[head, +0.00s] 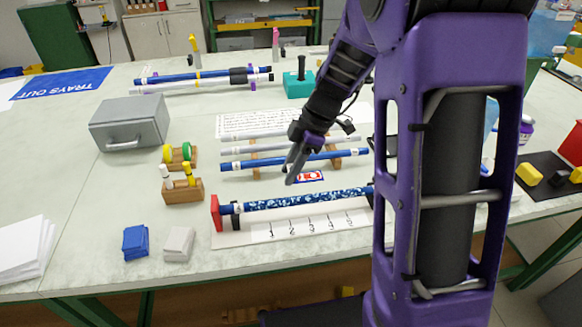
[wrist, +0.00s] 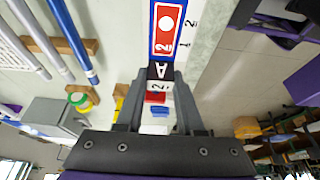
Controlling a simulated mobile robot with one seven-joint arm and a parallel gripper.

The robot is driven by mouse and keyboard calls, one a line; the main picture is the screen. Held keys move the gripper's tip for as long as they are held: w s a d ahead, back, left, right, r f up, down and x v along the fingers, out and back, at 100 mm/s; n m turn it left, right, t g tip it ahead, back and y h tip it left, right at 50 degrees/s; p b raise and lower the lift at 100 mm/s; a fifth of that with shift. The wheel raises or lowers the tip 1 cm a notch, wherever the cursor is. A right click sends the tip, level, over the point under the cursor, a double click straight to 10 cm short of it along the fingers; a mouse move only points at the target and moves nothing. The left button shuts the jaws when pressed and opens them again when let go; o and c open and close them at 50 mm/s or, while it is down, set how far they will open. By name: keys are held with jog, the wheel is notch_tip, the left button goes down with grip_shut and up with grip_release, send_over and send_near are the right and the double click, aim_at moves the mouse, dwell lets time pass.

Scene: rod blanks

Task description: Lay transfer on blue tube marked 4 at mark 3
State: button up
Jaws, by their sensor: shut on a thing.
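My gripper (head: 291,179) is shut on the transfer (head: 310,177), a small red, white and blue piece that sticks out to the right of the fingertips. In the wrist view the transfer (wrist: 165,30) extends beyond the fingers (wrist: 160,85), held above the work. A blue tube with a pale speckled pattern (head: 308,199) lies in a fixture with a red end stop (head: 215,213). A white scale (head: 300,229) with numbered marks runs in front of it. Another blue tube (head: 320,158) lies on a wooden rack behind. The tube numbers are too small to read.
A grey box (head: 130,122) and wooden holders with green and yellow pieces (head: 178,155) stand left. More tubes (head: 200,78) lie at the back. My arm hides the scale's right end.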

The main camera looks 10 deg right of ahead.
aim_at(285, 200)
jog(key=shift+f+b, duration=1.2)
jog(key=shift+f, duration=1.45)
jog(key=shift+b, duration=0.4)
jog(key=shift+f+b, duration=0.65)
jog(key=shift+b, duration=0.45)
dwell(1.4)
jog(key=shift+r, duration=0.1)
jog(key=shift+r+p, duration=1.65)
jog(key=shift+r, duration=1.8)
jog(key=shift+f, duration=0.15)
